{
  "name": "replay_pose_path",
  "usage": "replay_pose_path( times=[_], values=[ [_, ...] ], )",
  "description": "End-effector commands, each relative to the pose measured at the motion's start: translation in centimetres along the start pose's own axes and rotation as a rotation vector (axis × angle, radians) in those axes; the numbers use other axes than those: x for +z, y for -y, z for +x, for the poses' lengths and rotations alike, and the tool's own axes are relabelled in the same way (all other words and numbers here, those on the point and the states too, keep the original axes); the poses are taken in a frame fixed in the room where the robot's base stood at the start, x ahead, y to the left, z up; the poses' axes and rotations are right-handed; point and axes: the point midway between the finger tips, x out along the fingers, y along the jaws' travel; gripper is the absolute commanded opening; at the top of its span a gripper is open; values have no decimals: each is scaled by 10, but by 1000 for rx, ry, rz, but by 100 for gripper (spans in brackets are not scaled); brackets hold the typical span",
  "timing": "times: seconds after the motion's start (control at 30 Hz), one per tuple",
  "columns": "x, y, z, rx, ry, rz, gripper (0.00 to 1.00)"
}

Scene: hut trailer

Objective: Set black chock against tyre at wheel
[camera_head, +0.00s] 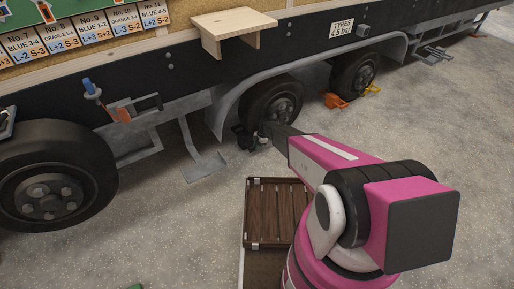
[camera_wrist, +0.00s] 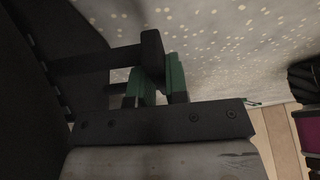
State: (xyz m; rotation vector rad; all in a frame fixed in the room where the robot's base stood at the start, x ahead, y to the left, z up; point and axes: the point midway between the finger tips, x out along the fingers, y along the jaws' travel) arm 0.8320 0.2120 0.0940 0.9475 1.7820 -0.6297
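A black chock (camera_head: 243,136) shows in the head view at the left foot of the middle tyre (camera_head: 259,101). It is small and dark there, and I cannot tell whether it touches the rubber. My gripper (camera_head: 255,139) is low beside that tyre and partly hidden by its own wrist. In the wrist view my gripper (camera_wrist: 155,85) has green ribbed finger pads on both sides of a black upright part of the chock (camera_wrist: 152,52), and it appears shut on it. Dark bars run left from this part. The chock's underside is hidden.
Orange (camera_head: 335,101) and yellow (camera_head: 372,89) chocks lie by the far wheel (camera_head: 354,72). A near wheel (camera_head: 50,180) stands at left. A grey hanging step (camera_head: 201,160) is left of the middle tyre. A brown slatted crate (camera_head: 249,220) is close to my arm. Floor left of it is clear.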

Motion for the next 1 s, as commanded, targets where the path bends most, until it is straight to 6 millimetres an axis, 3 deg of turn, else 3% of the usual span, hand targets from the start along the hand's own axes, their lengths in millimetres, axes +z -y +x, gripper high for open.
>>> replay_pose_path(
  times=[0.03, 0.1, 0.57, 1.0],
  values=[
    [0, 0, 0, 1, 0, 0, 27],
    [0, 0, 0, 1, 0, 0, 44],
    [0, 0, -9, 0, 0, 0, 44],
    [-1, 1, -82, 2, 1, 0, 44]
  ],
)
